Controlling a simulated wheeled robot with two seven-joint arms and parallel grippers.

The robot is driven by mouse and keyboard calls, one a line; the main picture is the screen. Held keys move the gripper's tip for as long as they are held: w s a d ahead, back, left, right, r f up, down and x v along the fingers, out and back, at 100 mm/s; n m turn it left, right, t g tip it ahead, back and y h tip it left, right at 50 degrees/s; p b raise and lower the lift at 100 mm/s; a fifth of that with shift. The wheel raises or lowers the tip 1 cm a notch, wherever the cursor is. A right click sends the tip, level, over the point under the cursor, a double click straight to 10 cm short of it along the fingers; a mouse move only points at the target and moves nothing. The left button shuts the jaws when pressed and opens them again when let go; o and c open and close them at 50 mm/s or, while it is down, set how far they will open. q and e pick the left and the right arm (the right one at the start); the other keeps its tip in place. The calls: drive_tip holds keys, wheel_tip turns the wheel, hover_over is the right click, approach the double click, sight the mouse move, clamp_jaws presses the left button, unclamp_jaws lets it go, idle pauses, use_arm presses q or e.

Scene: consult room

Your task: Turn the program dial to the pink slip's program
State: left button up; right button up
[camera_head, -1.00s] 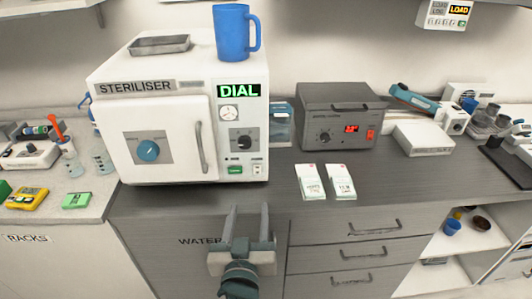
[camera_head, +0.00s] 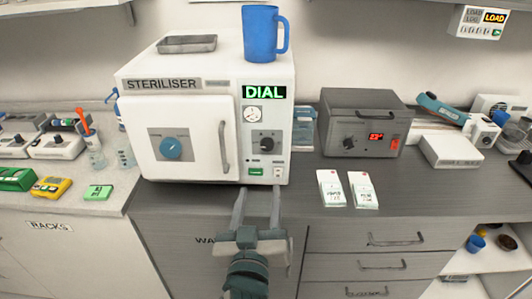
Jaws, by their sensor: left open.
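The white steriliser (camera_head: 185,103) stands on the counter with its door shut. Its display reads "DIAL" in green. The black program dial (camera_head: 267,143) is on the right panel, below a round gauge (camera_head: 267,116). A blue round knob (camera_head: 171,149) is on the door. Two white slips with small red marks, the left one (camera_head: 331,188) and the right one (camera_head: 363,190), lie on the counter; their writing is too small to read, and neither looks clearly pink. My left gripper (camera_head: 258,198) is open and empty, in front of the counter edge, below the dial. My right gripper is not in view.
A blue mug (camera_head: 261,35) and a metal tray (camera_head: 187,44) sit on top of the steriliser. A grey box with a red display (camera_head: 360,122) stands to the right. A yellow device (camera_head: 51,187) and a green one (camera_head: 97,192) lie at left.

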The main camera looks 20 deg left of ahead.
use_arm(q)
drive_tip(key=b+x, duration=0.2)
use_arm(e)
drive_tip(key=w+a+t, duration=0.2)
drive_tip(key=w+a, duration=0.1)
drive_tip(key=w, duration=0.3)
use_arm(q)
drive_tip(key=p, duration=0.3)
approach(267, 147)
drive_tip(key=d+x, duration=0.1)
drive_tip(key=x, duration=0.3)
drive_tip(key=a+p+x, duration=0.1)
drive_tip(key=x, duration=0.1)
drive_tip(key=shift+w+a+r, duration=0.1)
drive_tip(key=shift+w+r, duration=0.05)
drive_tip(key=shift+x, duration=0.75)
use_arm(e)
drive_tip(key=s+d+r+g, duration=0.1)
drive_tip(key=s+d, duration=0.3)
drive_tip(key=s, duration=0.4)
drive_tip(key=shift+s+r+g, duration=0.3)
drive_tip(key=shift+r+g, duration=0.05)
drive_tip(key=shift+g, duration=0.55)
use_arm(q)
drive_tip(key=shift+p, duration=0.3)
drive_tip(key=c, duration=1)
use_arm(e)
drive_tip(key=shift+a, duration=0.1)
